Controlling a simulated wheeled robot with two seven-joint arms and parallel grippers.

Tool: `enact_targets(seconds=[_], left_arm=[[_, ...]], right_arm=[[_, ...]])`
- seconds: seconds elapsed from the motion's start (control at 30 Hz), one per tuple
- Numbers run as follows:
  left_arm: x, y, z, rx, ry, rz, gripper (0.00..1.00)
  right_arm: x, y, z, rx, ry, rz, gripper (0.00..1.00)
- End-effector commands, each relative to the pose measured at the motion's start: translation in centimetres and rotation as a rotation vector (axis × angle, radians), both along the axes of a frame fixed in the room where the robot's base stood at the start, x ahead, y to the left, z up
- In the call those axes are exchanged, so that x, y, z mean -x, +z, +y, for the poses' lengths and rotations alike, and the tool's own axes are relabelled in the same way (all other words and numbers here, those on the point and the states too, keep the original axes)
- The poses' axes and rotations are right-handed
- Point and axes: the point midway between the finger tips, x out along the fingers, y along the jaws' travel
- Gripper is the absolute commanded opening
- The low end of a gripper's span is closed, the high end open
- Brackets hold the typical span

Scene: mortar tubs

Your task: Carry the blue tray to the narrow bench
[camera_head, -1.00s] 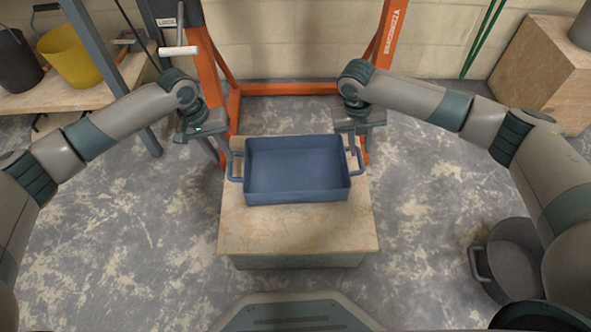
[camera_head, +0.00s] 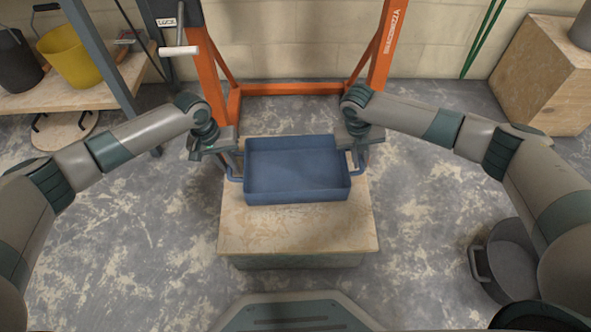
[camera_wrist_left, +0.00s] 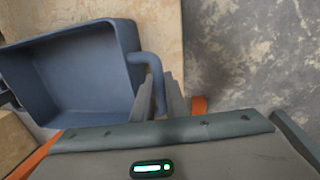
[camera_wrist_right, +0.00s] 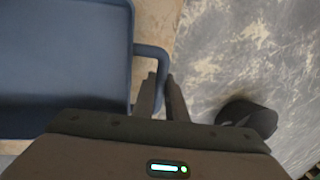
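The blue tray (camera_head: 297,172) is a shallow rectangular tub with a loop handle at each end. It rests level on a low wood-topped stand (camera_head: 298,235) in front of me. My left gripper (camera_wrist_left: 159,95) is open, its fingers on either side of the tray's left handle. My right gripper (camera_wrist_right: 161,90) is open, its fingers at the tray's right handle (camera_wrist_right: 158,55), with a gap visible between them. I cannot tell which surface is the narrow bench; a wooden bench (camera_head: 75,98) stands at the left and a wooden block (camera_head: 540,80) at the right.
A yellow bucket (camera_head: 70,55) and a dark bucket (camera_head: 18,62) stand on the left bench. An orange frame (camera_head: 290,88) stands behind the tray. A dark tub (camera_head: 512,262) sits on the floor at right.

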Motion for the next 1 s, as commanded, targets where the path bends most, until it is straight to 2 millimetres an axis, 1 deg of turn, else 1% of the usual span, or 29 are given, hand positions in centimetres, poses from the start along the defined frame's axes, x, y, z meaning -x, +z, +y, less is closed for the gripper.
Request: enact_targets(seconds=[0.47,0.67,1.0], left_arm=[[-0.1,0.4,0.1,-0.001,0.001,-0.001,0.00],[-0.1,1.5,0.1,-0.001,0.001,-0.001,0.00],[-0.1,4.1,0.1,-0.002,0.001,-0.001,0.00]], right_arm=[[-0.1,0.4,-0.1,0.001,-0.001,-0.001,0.00],[-0.1,1.5,-0.1,0.001,-0.001,-0.001,0.00],[0.0,4.1,-0.1,0.002,-0.002,0.000,0.00]])
